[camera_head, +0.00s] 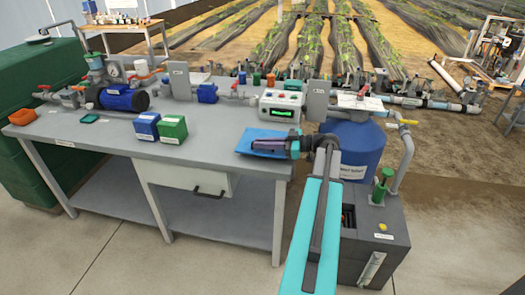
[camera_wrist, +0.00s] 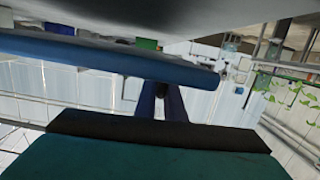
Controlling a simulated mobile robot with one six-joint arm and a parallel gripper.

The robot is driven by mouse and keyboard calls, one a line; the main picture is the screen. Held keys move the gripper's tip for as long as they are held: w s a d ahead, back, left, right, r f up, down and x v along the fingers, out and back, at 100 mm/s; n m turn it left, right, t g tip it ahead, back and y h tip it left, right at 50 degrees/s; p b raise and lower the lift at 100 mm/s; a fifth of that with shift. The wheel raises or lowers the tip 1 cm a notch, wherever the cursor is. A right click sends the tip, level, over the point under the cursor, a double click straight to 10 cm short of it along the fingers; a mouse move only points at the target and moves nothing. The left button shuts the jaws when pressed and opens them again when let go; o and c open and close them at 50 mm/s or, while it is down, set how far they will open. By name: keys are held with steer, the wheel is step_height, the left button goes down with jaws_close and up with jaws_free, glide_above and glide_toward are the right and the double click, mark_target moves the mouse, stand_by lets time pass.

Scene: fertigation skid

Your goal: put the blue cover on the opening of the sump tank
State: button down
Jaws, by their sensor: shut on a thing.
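My gripper (camera_head: 262,146) is shut on the blue cover (camera_head: 262,133), a flat sheet held roughly level near the right front corner of the grey bench. In the wrist view the cover (camera_wrist: 110,62) shows edge-on as a blue slab, with my fingers (camera_wrist: 160,98) below it. A round blue tank (camera_head: 362,142) stands to the right of the gripper, partly behind my arm. Its label is too small to read, so I cannot tell whether it is the sump tank. Its opening is not clearly visible.
The bench (camera_head: 100,135) carries a blue pump (camera_head: 122,98), a blue box (camera_head: 146,126), a green box (camera_head: 172,129) and a control box (camera_head: 281,106). A dark grey cabinet (camera_head: 385,235) and a grey pipe (camera_head: 405,160) stand by the tank. Floor at front left is clear.

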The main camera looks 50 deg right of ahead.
mark_target(266, 151)
stand_by(0.3)
steer(key=shift+f+p, duration=0.35)
steer(key=shift+f, duration=1.35)
steer(key=c, duration=1.8)
jaws_free()
steer(key=shift+c, duration=0.2)
steer(key=shift+s+d, duration=0.1)
steer(key=b+v, duration=0.2)
steer(key=v, duration=0.9)
steer(key=shift+s+d, duration=0.1)
steer(key=shift+s, duration=0.3)
steer(key=shift+o, duration=0.4)
